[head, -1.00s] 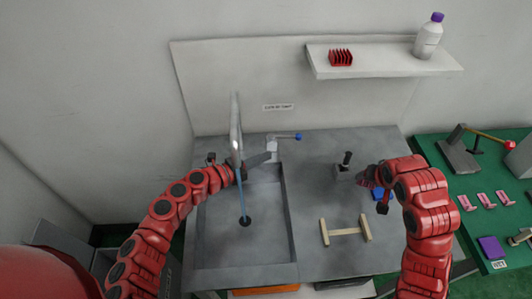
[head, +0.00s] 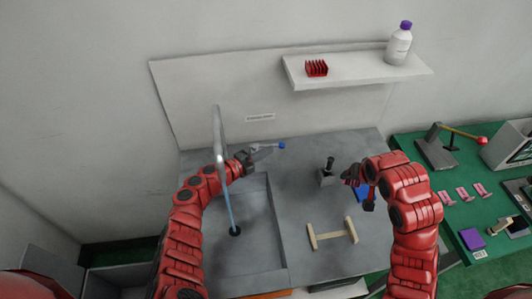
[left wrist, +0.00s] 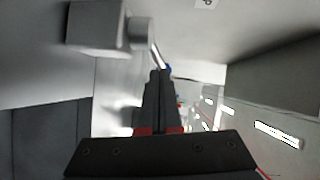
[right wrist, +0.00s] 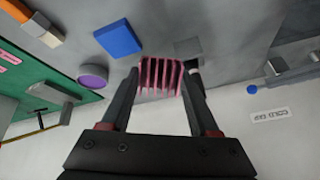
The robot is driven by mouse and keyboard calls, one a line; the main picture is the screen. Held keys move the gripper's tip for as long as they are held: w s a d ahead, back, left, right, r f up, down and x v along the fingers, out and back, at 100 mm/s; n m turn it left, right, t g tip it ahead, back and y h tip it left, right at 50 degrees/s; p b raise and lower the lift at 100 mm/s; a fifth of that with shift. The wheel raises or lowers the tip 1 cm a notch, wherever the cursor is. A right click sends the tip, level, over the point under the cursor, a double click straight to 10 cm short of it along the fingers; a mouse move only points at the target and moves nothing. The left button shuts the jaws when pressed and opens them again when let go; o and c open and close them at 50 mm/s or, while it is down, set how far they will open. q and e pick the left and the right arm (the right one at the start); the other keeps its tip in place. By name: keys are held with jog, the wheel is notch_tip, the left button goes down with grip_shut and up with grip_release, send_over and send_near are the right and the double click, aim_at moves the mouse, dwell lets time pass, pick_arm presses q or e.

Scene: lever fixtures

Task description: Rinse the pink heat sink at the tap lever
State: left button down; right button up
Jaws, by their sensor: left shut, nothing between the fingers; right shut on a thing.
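The pink heat sink (right wrist: 160,76) is between the fingertips of my right gripper (right wrist: 158,84), which is shut on it; its fins show in the right wrist view. In the head view, my right gripper (head: 350,176) is right of the sink basin, and the heat sink is hard to make out. The tap lever (head: 264,148) has a blue tip (head: 281,146). My left gripper (head: 244,160) is shut and empty close beside the lever. In the left wrist view its fingertips (left wrist: 160,76) overlap the lever's blue end (left wrist: 168,69); contact is unclear. A bluish stream (head: 230,207) runs from the spout into the basin.
A black-handled fixture (head: 328,168), a blue block (head: 361,193) and a wooden rack (head: 332,235) occupy the counter. A shelf (head: 350,72) above holds a red heat sink (head: 316,68) and a white bottle (head: 398,46). A green table (head: 420,160) stands at right.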

pick_arm(q)
jog(key=shift+d, duration=0.1)
pick_arm(e)
jog(key=shift+r, duration=0.15)
pick_arm(q)
jog(key=shift+w+d+r+p, duration=0.1)
jog(key=shift+d+r+p, duration=0.05)
jog(key=shift+p, duration=0.2)
pick_arm(e)
jog(key=shift+r, duration=0.2)
pick_arm(q)
jog(key=shift+w+n+t+y, duration=0.15)
jog(key=shift+n+t+y, duration=0.45)
pick_arm(e)
jog(key=shift+r, duration=0.25)
pick_arm(q)
jog(key=shift+w+d+n+t+y+p, duration=0.15)
jog(key=shift+n+t+y+p, duration=0.1)
jog(key=shift+n+t+y, duration=0.15)
jog(key=shift+w+d+n+t+y+p, duration=0.1)
jog(key=shift+n+t+y+p, duration=0.15)
jog(key=shift+y, duration=0.25)
pick_arm(e)
jog(key=shift+r, duration=0.2)
pick_arm(q)
jog(key=shift+w+n, duration=0.1)
jog(key=shift+n, duration=0.15)
jog(key=shift+a, duration=0.1)
